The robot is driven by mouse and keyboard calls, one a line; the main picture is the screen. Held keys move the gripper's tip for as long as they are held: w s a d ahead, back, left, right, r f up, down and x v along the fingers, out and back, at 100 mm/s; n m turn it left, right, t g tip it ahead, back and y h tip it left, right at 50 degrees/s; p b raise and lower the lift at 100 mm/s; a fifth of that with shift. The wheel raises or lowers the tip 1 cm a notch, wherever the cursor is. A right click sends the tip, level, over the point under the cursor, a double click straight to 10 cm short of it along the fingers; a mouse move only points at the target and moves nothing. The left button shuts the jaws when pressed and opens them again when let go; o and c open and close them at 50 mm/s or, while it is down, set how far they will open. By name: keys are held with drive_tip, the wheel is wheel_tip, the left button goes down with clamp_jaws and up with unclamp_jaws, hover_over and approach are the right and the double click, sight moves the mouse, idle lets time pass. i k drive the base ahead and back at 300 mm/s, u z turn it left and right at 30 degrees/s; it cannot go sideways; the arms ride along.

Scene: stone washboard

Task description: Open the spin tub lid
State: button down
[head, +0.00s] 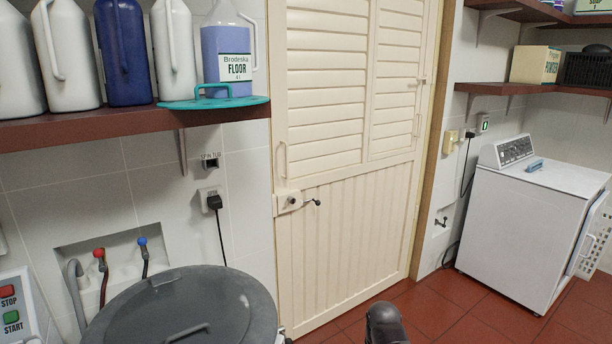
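A round dark grey lid (190,300) with a raised handle shows at the bottom left. It lies flat on a grey round tub, whose rim (262,318) shows at the right; the lid looks shut. A hinge-like part sits at its back edge. The front of the lid and most of the tub are cut off by the frame's lower edge. A dark rounded part at the bottom centre looks like my arm; no gripper fingers show.
A shelf (60,130) above holds several bottles and a teal disc (213,103) with a handle. Taps, a hose and a plugged cable (219,230) are behind the tub. A STOP/START panel (12,310) stands at left. A cream door (350,240) and white washer (530,220) are right; tiled floor lies between.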

sight(177, 309)
drive_tip(key=u, duration=4.15)
drive_tip(key=i, duration=0.05)
drive_tip(key=z, duration=2.9)
